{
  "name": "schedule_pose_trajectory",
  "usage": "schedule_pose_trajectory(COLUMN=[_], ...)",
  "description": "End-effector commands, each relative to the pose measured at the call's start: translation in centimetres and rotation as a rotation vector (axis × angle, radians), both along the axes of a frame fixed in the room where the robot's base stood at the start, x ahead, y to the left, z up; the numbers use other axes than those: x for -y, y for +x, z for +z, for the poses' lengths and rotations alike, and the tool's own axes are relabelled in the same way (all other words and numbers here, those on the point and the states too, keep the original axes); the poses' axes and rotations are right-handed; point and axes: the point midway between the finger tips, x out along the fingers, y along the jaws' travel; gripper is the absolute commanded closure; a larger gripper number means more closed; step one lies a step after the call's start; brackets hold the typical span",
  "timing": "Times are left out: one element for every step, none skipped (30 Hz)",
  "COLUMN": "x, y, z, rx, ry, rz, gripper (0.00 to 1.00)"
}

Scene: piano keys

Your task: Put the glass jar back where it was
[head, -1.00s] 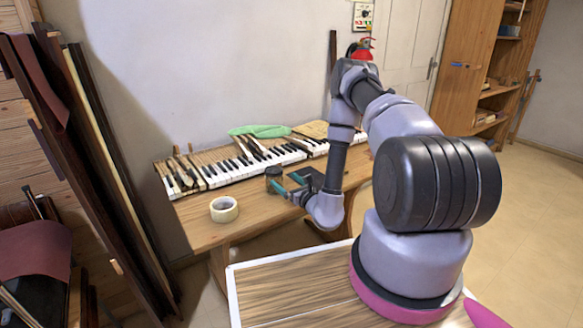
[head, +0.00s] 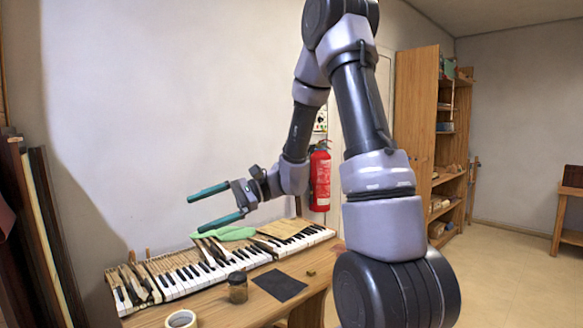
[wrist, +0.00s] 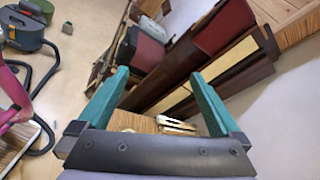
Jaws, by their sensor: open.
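The glass jar (head: 238,288) stands upright on the wooden workbench, in front of the piano keys and just left of a dark flat sheet. It has a dark lid and murky contents. My gripper (head: 212,206) is raised well above the keyboard, with its teal fingers spread apart and nothing between them. The jar is below it and apart from it. In the wrist view my gripper (wrist: 165,95) also shows open and empty, and the jar cannot be made out there.
A red fire extinguisher (head: 320,180) hangs behind my arm.

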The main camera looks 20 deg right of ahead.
Motion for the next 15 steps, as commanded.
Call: schedule_pose_trajectory(x=[0.3,0.5,1.0,1.5,1.9,2.6,3.2,3.8,4.7,5.4,6.2,7.2,7.9,8.7,9.7], y=[-1.7,-2.7,-4.0,-4.8,-5.6,-6.7,-7.4,-8.1,-8.9,-9.4,-10.0,-10.6,-11.0,-11.4,-11.9], z=[1.2,1.6,2.0,2.4,2.7,3.1,3.3,3.6,4.0,4.3,4.6,5.1,5.5,6.0,6.6], rx=[0.057,0.086,0.125,0.155,0.186,0.229,0.262,0.297,0.344,0.38,0.416,0.467,0.505,0.546,0.598], ry=[-0.076,-0.124,-0.191,-0.24,-0.291,-0.359,-0.409,-0.46,-0.529,-0.58,-0.63,-0.696,-0.746,-0.796,-0.859], rz=[0.044,0.069,0.099,0.118,0.134,0.154,0.167,0.176,0.186,0.19,0.192,0.19,0.188,0.183,0.173], gripper=[0.0,0.0,0.0,0.0,0.0,0.0,0.0,0.0,0.0,0.0,0.0,0.0,0.0,0.0,0.0])
